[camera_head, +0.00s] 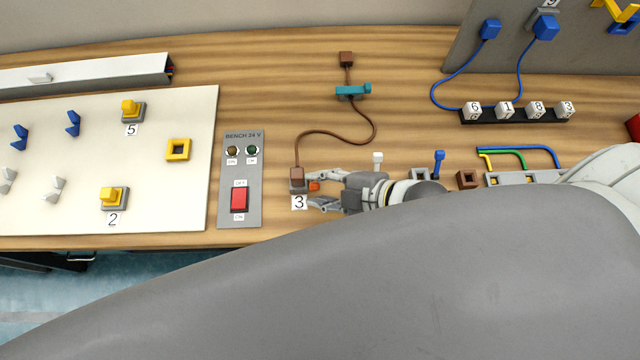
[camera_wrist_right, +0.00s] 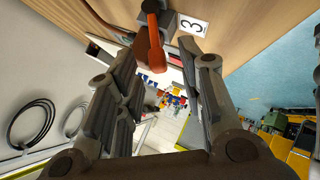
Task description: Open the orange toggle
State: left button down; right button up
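The orange toggle (camera_head: 314,187) sticks out from the right side of a small grey block (camera_head: 297,187) marked by the number 3 label (camera_head: 299,203). It also shows in the right wrist view (camera_wrist_right: 155,52) as an orange lever. My right gripper (camera_head: 311,190) is open, its fingers on either side of the toggle. In the right wrist view the fingers (camera_wrist_right: 166,62) are apart, with gaps between them and the lever. My left gripper is not in view. My grey arm covers the lower right of the head view.
A brown plug (camera_head: 297,174) with a cable sits at the block. The Bench 24 V panel (camera_head: 252,150) with a red switch (camera_head: 240,199) stands left of it. A white switch (camera_head: 377,160) and a blue one (camera_head: 438,161) stand right. Bare wood lies behind the gripper.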

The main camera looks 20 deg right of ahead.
jog(key=v, duration=0.6)
jog(key=shift+r, duration=0.2)
jog(key=shift+s+d, duration=0.1)
jog(key=shift+s, duration=0.05)
